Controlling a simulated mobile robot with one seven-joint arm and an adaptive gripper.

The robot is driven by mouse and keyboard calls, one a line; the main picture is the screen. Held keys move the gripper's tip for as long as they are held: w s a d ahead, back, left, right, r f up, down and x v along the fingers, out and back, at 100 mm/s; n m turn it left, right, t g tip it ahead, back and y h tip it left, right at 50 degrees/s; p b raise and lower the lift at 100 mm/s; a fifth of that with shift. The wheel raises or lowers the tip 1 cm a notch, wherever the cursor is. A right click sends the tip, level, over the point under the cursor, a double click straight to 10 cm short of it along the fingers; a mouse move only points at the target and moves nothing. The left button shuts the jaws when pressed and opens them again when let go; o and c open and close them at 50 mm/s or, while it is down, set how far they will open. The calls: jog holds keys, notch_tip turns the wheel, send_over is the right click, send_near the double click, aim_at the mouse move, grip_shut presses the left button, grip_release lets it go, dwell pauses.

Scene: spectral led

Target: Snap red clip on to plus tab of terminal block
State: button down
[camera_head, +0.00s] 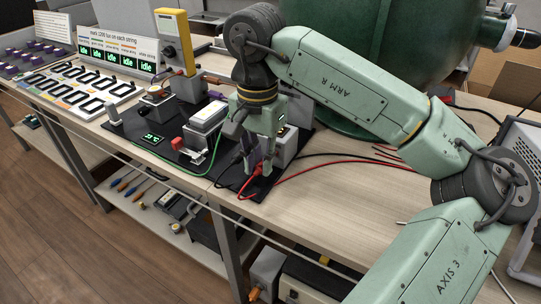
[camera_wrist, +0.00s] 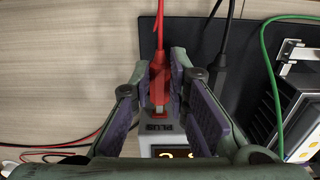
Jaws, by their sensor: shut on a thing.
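The red clip (camera_wrist: 159,88) is between the purple-padded fingers of my gripper (camera_wrist: 161,68) in the wrist view, with its red lead running up and away. My gripper is shut on it. The clip's near end meets the edge of the grey terminal block (camera_wrist: 151,139) by the PLUS label. I cannot tell whether it grips the plus tab, which is hidden. In the head view my gripper (camera_head: 262,160) points down beside the grey block (camera_head: 291,146), with the red clip (camera_head: 260,169) low at the fingertips.
A black clip (camera_wrist: 222,62) with a black lead lies right of my fingers. A green wire (camera_wrist: 267,75) and a metal-bracketed unit (camera_wrist: 300,105) stand farther right. The dark mat (camera_head: 146,145) carries several devices. Bare table (camera_head: 345,188) lies to the right.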

dwell(0.3)
jog(key=c, duration=1.5)
grip_release()
jog(key=shift+o, duration=0.2)
notch_tip(320, 180, up, 12)
